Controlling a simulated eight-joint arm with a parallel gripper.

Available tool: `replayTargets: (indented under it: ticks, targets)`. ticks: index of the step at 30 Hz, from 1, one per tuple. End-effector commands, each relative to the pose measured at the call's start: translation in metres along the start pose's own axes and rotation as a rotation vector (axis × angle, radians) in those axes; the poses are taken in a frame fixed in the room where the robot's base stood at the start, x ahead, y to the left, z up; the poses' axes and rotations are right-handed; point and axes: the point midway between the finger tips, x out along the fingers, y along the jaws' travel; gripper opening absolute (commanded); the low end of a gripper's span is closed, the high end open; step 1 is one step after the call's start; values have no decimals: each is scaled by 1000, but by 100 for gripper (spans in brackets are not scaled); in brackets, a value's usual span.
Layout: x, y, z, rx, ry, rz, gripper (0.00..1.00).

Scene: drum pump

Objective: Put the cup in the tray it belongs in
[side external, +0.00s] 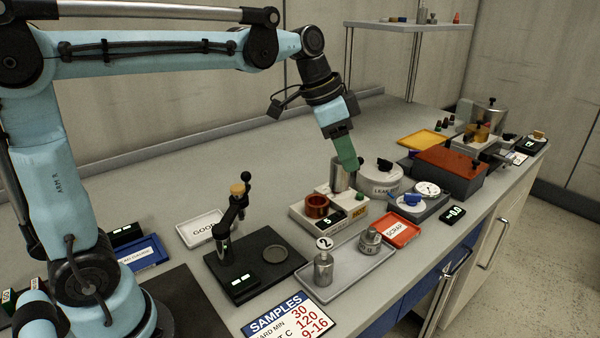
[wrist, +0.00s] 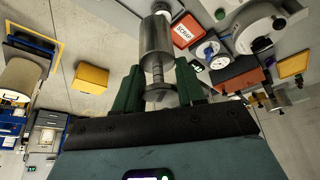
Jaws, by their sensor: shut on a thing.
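My gripper (side external: 349,163), with green fingers, is shut on a grey metal cup (side external: 339,176). In the wrist view the cup (wrist: 156,42) is a cylinder with a narrower stem between the fingers. In the side view it hangs by the back of the white unit marked HOT (side external: 352,216); I cannot tell whether it touches. The white GOOD tray (side external: 190,240) is at left, and the blue tray (side external: 160,249) with a partly readable label is further left. The red SCRAP tray (side external: 410,226) is right of the cup. A yellow tray (side external: 422,139) lies further back.
A grey tray (side external: 346,279) in front holds two metal pieces, one tagged 2. A copper ring (side external: 317,206) sits on the HOT unit. A white round LEAK vessel (side external: 381,180) stands close right of the cup. A black tester (side external: 240,283) stands left. The back left counter is clear.

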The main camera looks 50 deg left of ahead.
Motion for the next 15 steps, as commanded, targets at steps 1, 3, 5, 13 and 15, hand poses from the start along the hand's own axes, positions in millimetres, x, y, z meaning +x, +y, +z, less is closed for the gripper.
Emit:
replayTargets:
  ticks: [1,3,5,13,15]
  targets:
    - [0,0,-1,0,0,0,2]
    - [2,-2,-3,0,0,0,2]
    - [5,-5,-7,0,0,0,2]
    - [43,-29,-45,2,0,0,2]
    - [57,-35,-56,2,0,0,2]
